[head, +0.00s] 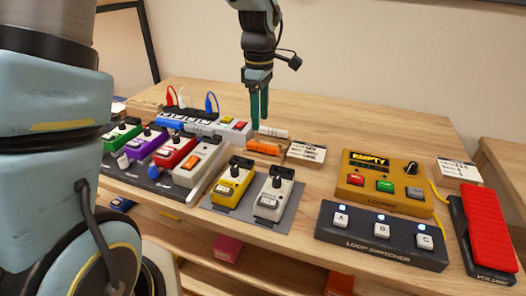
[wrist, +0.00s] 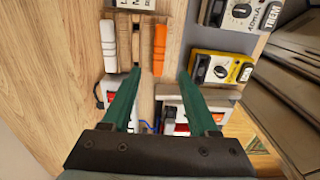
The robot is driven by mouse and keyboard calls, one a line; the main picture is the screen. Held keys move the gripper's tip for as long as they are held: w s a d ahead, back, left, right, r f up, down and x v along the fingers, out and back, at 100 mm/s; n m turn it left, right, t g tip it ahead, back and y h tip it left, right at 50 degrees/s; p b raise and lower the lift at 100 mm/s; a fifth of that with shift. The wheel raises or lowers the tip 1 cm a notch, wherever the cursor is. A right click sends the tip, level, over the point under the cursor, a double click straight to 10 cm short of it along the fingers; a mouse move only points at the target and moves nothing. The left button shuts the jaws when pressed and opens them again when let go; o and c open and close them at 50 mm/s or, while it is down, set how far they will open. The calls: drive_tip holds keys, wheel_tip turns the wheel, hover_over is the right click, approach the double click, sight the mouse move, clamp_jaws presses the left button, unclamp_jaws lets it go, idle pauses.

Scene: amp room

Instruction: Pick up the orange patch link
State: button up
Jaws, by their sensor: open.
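In the wrist view the orange link (wrist: 159,50) points up the picture, beside a white link (wrist: 109,46), with a dark slotted strip between the two. My gripper (head: 259,122) hangs above the link, its green fingers pointing down. In the wrist view my gripper (wrist: 160,72) is open and empty, and the near end of the orange link shows between the fingertips. The height left between fingertips and link is hard to tell.
The white link also shows behind the orange one. A label card (head: 306,153) stands to the right. Yellow (head: 232,183) and white (head: 275,194) pedals stand in front. A board of coloured pedals lies left, the looper (head: 384,183) right. Bare desk lies behind.

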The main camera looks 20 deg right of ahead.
sight(261, 145)
drive_tip(key=shift+d+f+p, duration=0.1)
drive_tip(key=shift+f+p, duration=0.8)
drive_tip(key=shift+f, duration=3.15)
drive_tip(key=shift+f, duration=0.25)
clamp_jaws()
